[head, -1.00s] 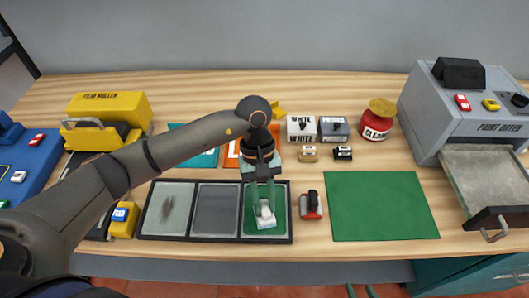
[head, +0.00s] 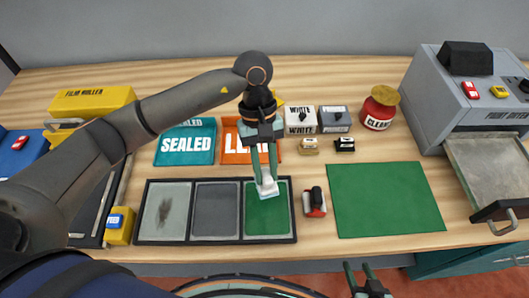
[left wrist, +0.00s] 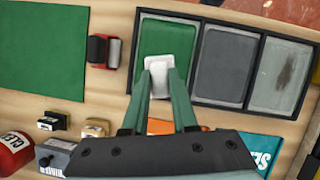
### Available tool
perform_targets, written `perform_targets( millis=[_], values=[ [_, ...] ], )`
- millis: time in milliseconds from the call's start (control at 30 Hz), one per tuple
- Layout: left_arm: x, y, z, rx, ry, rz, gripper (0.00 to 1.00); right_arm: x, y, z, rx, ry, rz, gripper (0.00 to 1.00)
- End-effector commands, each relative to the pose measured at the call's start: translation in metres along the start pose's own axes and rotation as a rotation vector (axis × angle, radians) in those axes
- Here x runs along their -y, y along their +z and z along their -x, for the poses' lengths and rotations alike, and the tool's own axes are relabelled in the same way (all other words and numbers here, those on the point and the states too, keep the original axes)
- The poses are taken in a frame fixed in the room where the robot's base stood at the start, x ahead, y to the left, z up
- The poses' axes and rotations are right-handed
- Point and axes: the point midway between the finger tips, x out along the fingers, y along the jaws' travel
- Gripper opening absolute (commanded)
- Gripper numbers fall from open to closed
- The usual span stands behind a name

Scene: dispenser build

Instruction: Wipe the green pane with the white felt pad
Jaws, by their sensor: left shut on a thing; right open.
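The green pane (head: 268,217) is the right-hand one of three panes in a black tray (head: 140,241). It looks evenly green where uncovered. My left gripper (head: 265,180) is shut on the white felt pad (head: 267,189) and points down at the far edge of the green pane. The pad also shows in the left wrist view (left wrist: 157,66), between the fingertips and overlapping the green pane (left wrist: 168,38). I cannot tell whether the pad touches the pane. My right gripper (head: 368,284) is open and empty at the bottom edge of the head view.
A smudged pane (head: 167,212) and a grey pane (head: 216,212) share the tray. A red-and-black block (head: 315,203) stands just right of it. A green mat (head: 385,200) lies farther right. Teal (head: 187,143) and orange (head: 240,146) label mats lie behind the tray.

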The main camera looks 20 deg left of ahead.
Motion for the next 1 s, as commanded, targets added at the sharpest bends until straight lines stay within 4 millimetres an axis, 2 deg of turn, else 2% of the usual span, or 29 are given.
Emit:
perform_targets(
  millis=[400, 1000],
  values=[
    [-0.004, 0.018, 0.034, 0.0, 0.005, 0.01, 0.0, 0.001, -0.013, 0.011, -0.001, 0.0, 0.0, 0.5],
    [-0.004, 0.019, 0.037, 0.001, 0.006, 0.012, 0.0, 0.0, -0.015, 0.011, -0.005, 0.001, 0.001, 0.5]
  ],
)
